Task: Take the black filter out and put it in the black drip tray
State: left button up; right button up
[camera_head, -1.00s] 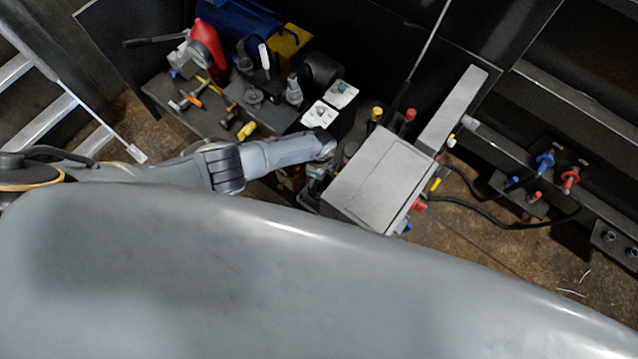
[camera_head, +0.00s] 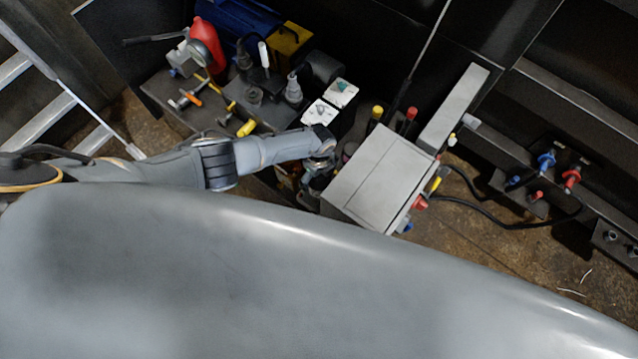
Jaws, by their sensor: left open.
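My left arm comes in from the left, and its gripper (camera_head: 314,182) points down beside the left edge of a grey box-shaped unit. The gripper is small and partly hidden by the wrist and the box; it is open. I cannot see anything held in it. I cannot make out the black filter for certain. A black rounded part (camera_head: 322,68) stands among the equipment at the back, but I cannot tell whether it is the filter. I cannot pick out the black drip tray with certainty among the dark surfaces. My right gripper is not in view.
The grey box (camera_head: 378,180) stands close to the right of my left gripper. Behind the arm, a dark bench (camera_head: 180,112) carries tools, a red container (camera_head: 206,42) and white blocks (camera_head: 341,92). Blue and red valves (camera_head: 571,178) and a black hose lie right.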

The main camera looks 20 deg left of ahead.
pick_arm(q)
jog(key=m+b, duration=0.1)
jog(key=m, duration=0.4)
jog(key=shift+m, duration=0.4)
jog(key=shift+f+m+b, duration=0.1)
jog(key=shift+m+b, duration=0.3)
jog(key=shift+m, duration=0.6)
jog(key=m, duration=0.3)
jog(key=shift+b, duration=0.35)
jog(key=m+b, duration=0.1)
jog(key=m, duration=0.2)
jog(key=shift+m, duration=0.3)
jog(key=shift+m+b, duration=0.3)
jog(key=shift+m, duration=0.5)
jog(key=c, duration=1.2)
jog(key=o, duration=0.4)
jog(key=shift+c, duration=0.2)
jog(key=shift+r, duration=0.2)
jog(key=c, duration=0.5)
jog(key=shift+o, duration=0.2)
jog(key=shift+s+d+r+n+p, duration=0.1)
jog(key=shift+n+p, duration=0.6)
jog(key=shift+n, duration=0.5)
jog(key=shift+n+p, duration=0.35)
jog(key=shift+n, duration=0.75)
jog(key=shift+f+n, duration=0.2)
jog(key=shift+n, duration=0.1)
